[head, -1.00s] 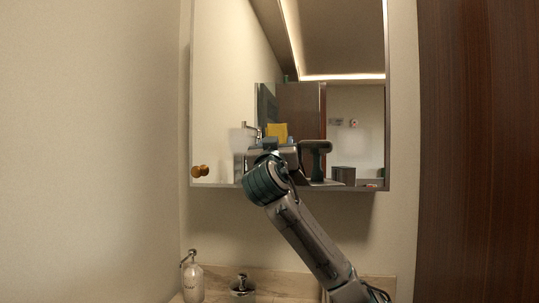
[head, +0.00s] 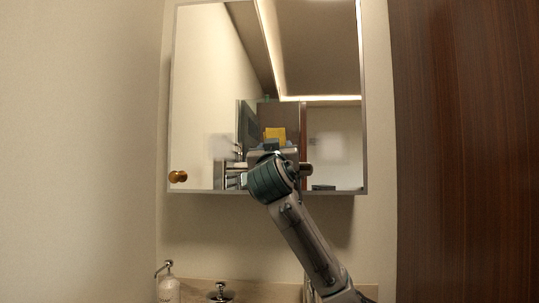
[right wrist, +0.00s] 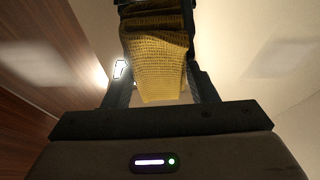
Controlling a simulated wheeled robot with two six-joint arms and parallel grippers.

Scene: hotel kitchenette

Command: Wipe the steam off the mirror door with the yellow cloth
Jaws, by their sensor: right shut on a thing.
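The mirror door (head: 205,75) of a wall cabinet faces me in the head view, with a round brass knob (head: 178,176) at its lower left. Two pale, hazy patches show on the glass, a left patch (head: 221,147) and a right patch (head: 335,147). My right gripper (right wrist: 158,15) is shut on the yellow cloth (right wrist: 160,72), which hangs between the fingers in the right wrist view. In the head view my right arm reaches up before the lower middle of the mirror, and yellow (head: 275,134) shows just above the wrist. Contact with the glass cannot be told. My left gripper is out of view.
Below the cabinet is a counter (head: 260,290) with a soap dispenser (head: 168,286) and a metal tap or fitting (head: 220,292). A plain wall (head: 75,150) stands at left, a dark wood panel (head: 465,150) at right.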

